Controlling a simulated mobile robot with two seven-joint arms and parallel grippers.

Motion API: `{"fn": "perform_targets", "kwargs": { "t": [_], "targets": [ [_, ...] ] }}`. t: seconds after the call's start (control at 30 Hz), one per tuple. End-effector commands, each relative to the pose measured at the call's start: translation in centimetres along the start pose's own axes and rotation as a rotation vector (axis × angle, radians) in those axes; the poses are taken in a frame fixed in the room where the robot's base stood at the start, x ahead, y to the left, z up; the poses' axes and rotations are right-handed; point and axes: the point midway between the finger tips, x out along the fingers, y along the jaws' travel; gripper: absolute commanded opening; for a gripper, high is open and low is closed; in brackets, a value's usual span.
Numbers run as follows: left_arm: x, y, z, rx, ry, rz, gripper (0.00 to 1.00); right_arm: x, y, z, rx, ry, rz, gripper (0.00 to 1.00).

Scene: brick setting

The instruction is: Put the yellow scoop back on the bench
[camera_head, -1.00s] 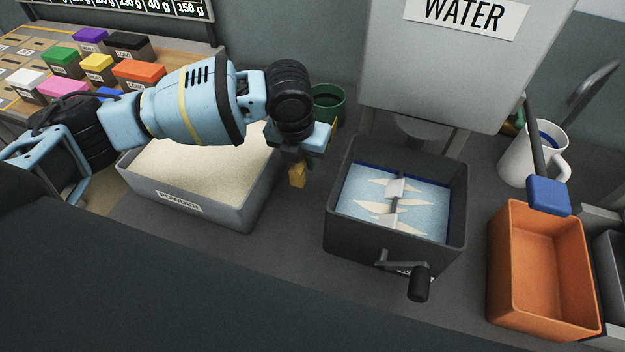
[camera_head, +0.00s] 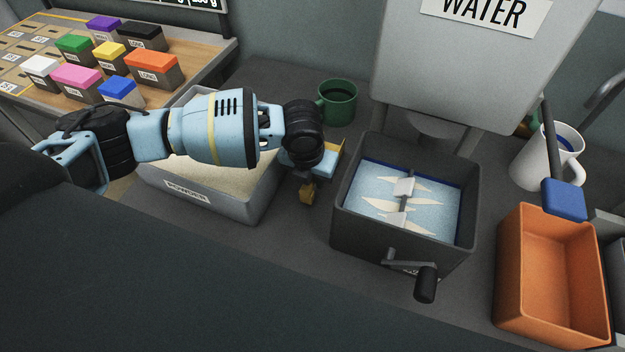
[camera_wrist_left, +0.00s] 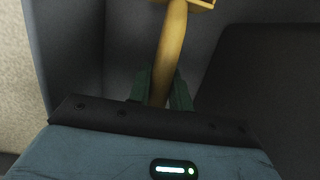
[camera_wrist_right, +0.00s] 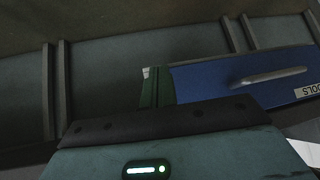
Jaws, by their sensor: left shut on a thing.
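My left gripper (camera_head: 309,178) is shut on the yellow scoop (camera_head: 308,194), between the powder bin (camera_head: 225,208) and the mixer box. In the left wrist view, the scoop's yellow handle (camera_wrist_left: 171,50) stands between the two dark green fingertips (camera_wrist_left: 160,88). The scoop's far end is cut off by the top edge of that view. The dark grey bench (camera_head: 285,265) lies below the scoop; I cannot tell whether they touch. My right gripper (camera_wrist_right: 158,87) shows only in its own wrist view, its fingers together with nothing seen between them, before a blue drawer front (camera_wrist_right: 245,75).
A dark mixer box (camera_head: 350,215) with a crank (camera_head: 426,283) stands right of the scoop. A green mug (camera_head: 337,102) is behind it. An orange bin (camera_head: 545,335) and a white jug (camera_head: 530,165) are farther right. Coloured blocks (camera_head: 75,76) fill a rack at the left.

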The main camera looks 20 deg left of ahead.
Motion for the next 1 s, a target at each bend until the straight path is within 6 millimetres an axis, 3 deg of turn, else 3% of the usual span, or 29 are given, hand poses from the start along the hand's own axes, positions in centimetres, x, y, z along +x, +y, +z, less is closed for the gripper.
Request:
{"fn": "perform_targets", "kwargs": {
  "t": [0.1,0.5,0.53,0.7,1.0],
  "targets": [
    [1.40,0.01,-0.31,0.001,0.001,0.000,0.00,0.05,-0.05,0.15,0.002,-0.003,0.000,0.00],
    [1.79,0.06,-0.35,0.000,0.000,0.000,0.00,0.08,-0.06,0.17,0.003,-0.003,0.000,0.00],
    [1.83,0.07,-0.36,0.000,0.000,0.001,0.22,0.09,-0.06,0.16,0.003,-0.003,0.000,0.00],
    [1.76,0.06,-0.34,0.000,0.000,0.000,0.42,0.08,-0.05,0.12,0.003,-0.002,0.000,0.00],
    [1.58,0.06,-0.30,0.000,-0.001,0.000,0.42,0.07,-0.04,0.04,0.003,-0.001,0.000,0.00]
  ]
}}
